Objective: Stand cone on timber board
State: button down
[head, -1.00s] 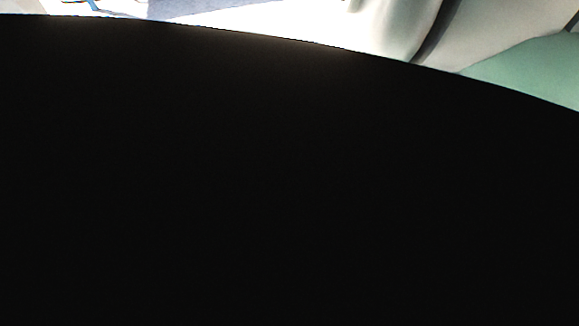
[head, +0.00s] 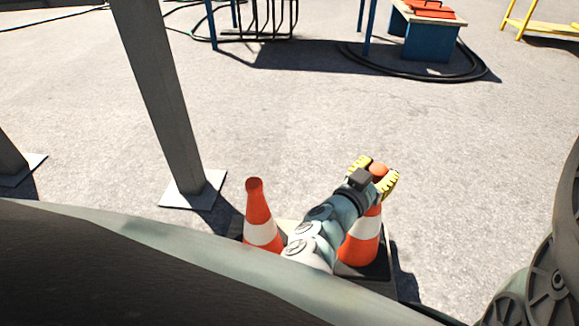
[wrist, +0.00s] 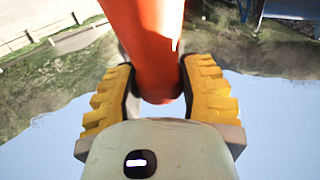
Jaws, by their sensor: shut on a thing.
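Two orange-and-white traffic cones stand side by side at the lower middle of the head view. My gripper (head: 374,175) is at the top of the right cone (head: 360,248), with its yellow fingers on either side of the orange tip. In the wrist view the fingers are shut on this cone's orange upper part (wrist: 150,50). The left cone (head: 258,214) is upright and apart from the gripper. My forearm hides part of the right cone, and the lower edge of the view hides parts of the dark bases. I cannot make out a timber board.
A grey steel post (head: 165,100) on a square foot plate (head: 190,190) stands left of the cones. A blue workbench (head: 430,38) with black cable coiled round it is at the back right, near a yellow frame (head: 540,25). Open paving (head: 480,170) lies to the right.

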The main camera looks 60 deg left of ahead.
notch_tip(320, 180, down, 7)
jog(key=b, duration=0.4)
jog(key=shift+d, duration=0.15)
jog(key=shift+w, duration=0.1)
jog(key=c, duration=0.6)
grip_release()
jog(key=shift+f, duration=0.1)
jog(key=p+v, duration=0.5)
jog(key=v, duration=0.7)
